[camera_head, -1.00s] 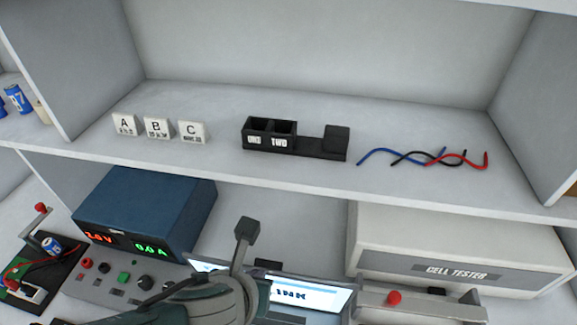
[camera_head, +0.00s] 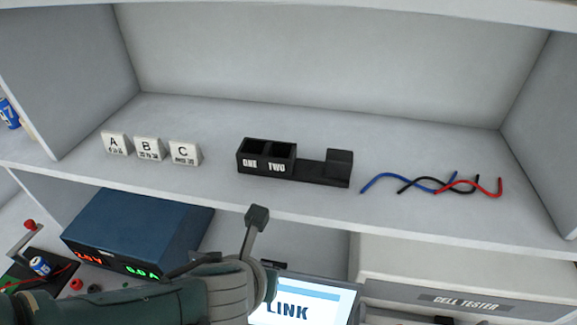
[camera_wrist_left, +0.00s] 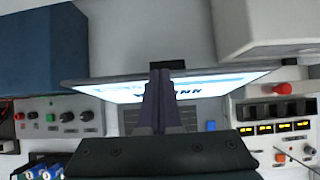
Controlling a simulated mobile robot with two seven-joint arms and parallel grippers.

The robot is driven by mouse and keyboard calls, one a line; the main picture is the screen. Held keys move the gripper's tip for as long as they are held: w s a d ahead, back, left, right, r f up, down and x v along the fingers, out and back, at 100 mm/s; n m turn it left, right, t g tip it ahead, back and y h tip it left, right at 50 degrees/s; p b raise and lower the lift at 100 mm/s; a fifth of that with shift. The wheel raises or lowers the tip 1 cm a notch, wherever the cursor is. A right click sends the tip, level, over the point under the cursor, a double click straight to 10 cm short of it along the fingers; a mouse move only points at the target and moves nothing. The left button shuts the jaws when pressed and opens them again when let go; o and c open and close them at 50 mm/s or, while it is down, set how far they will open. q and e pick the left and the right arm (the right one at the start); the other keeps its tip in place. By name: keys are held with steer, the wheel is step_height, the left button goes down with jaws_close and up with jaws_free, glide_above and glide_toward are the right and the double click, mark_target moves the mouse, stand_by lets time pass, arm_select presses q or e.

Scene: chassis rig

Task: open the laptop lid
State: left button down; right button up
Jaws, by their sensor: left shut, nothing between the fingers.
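The laptop's lid is raised. Its lit screen (camera_head: 303,303) reads "LINK" in the head view, partly behind my left wrist and cut by the bottom edge. In the left wrist view the screen (camera_wrist_left: 225,82) runs across the middle, seen at a steep slant, with part of the laptop base below it. My left gripper (camera_wrist_left: 161,72) is shut and empty, its fingers overlapping the middle of the screen. I cannot tell whether they touch the lid. In the head view my left arm hides its fingers. My right gripper is not in view.
A blue power supply (camera_head: 138,232) stands left of the laptop and a white cell tester (camera_head: 465,275) right. The shelf (camera_head: 330,205) above holds lettered blocks (camera_head: 150,149), a black holder (camera_head: 293,162) and wires (camera_head: 432,184). A panel with switches (camera_wrist_left: 275,122) lies right in the wrist view.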

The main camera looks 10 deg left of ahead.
arm_select(q)
steer(key=s+d+r+n+p, duration=0.3)
steer(key=s+r+n+p, duration=0.65)
steer(key=r, duration=0.25)
steer(key=s+a+r+n+g, duration=0.2)
steer(key=s+a+r+n, duration=0.3)
steer(key=r+n, duration=0.5)
steer(key=s+a+r+n+g, duration=0.1)
steer(key=s+a+r+n, duration=0.4)
steer(key=n, duration=0.9)
step_height(320, 180, up, 15)
steer(key=a+p, duration=0.1)
steer(key=p, duration=1.2)
steer(key=shift+w+f+p, duration=0.15)
steer(key=shift+w+p, duration=0.1)
steer(key=shift+p, duration=0.1)
